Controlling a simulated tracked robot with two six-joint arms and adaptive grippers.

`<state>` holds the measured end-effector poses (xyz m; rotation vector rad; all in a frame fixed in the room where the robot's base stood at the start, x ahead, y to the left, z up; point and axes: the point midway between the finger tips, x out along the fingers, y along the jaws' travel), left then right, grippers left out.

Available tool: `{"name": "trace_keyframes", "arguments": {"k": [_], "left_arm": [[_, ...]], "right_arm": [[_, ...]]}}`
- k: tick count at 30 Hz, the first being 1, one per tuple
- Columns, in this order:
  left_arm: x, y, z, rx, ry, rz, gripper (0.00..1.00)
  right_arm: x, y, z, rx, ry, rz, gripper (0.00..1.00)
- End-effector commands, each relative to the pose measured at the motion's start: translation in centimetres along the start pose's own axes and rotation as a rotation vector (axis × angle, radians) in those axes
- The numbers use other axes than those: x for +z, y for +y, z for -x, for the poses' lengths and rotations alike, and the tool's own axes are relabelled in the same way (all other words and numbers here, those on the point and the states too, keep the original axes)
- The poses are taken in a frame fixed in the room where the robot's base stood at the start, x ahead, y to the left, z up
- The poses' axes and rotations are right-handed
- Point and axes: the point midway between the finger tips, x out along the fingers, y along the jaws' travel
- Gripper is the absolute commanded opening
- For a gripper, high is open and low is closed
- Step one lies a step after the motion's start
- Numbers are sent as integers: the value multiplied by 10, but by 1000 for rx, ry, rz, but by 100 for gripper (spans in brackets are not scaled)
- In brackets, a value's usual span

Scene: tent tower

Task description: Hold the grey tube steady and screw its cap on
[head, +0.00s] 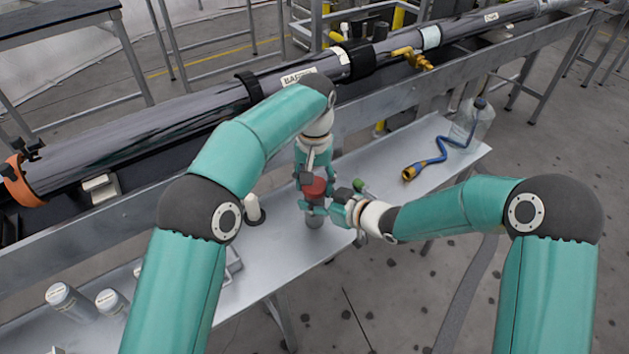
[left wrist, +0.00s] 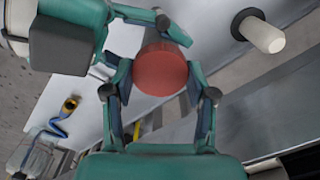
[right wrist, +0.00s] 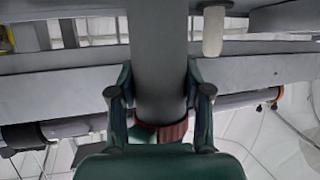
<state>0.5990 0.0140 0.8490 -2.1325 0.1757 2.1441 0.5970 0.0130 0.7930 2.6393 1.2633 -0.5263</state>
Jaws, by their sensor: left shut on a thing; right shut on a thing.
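The grey tube (head: 314,221) stands upright over the metal bench. My right gripper (head: 320,207) is shut around it from the right, just below the cap. In the right wrist view the tube (right wrist: 157,45) runs between the fingers of my right gripper (right wrist: 157,85). The red cap (head: 315,187) is at the tube's top end, and its ribbed side shows in the right wrist view (right wrist: 168,131). My left gripper (head: 313,180) comes from above and is shut on the cap, whose round top (left wrist: 160,68) fills the space between its fingers. I cannot tell how tightly the cap sits.
A white cylinder on a dark base (head: 253,209) stands left of the tube. White-capped bottles (head: 70,299) are at the bench's left. A blue hose with a yellow end (head: 425,167) and a clear container (head: 472,127) lie at the right. A long dark tube (head: 180,130) runs behind.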

Motion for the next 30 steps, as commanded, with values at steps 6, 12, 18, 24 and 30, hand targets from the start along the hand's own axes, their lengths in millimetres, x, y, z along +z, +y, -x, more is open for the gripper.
{"name": "trace_keyframes", "arguments": {"k": [6,12,18,24,30], "left_arm": [[0,0,0,0,0,1,71],[0,0,0,0,0,1,85],[0,0,0,0,0,1,85],[-1,0,14,0,3,1,85],[-2,0,43,1,4,2,85]], "right_arm": [[0,0,0,0,0,0,0],[0,0,0,0,0,0,0],[0,0,0,0,0,0,0],[0,0,0,1,0,0,0],[0,0,0,0,0,0,0]]}}
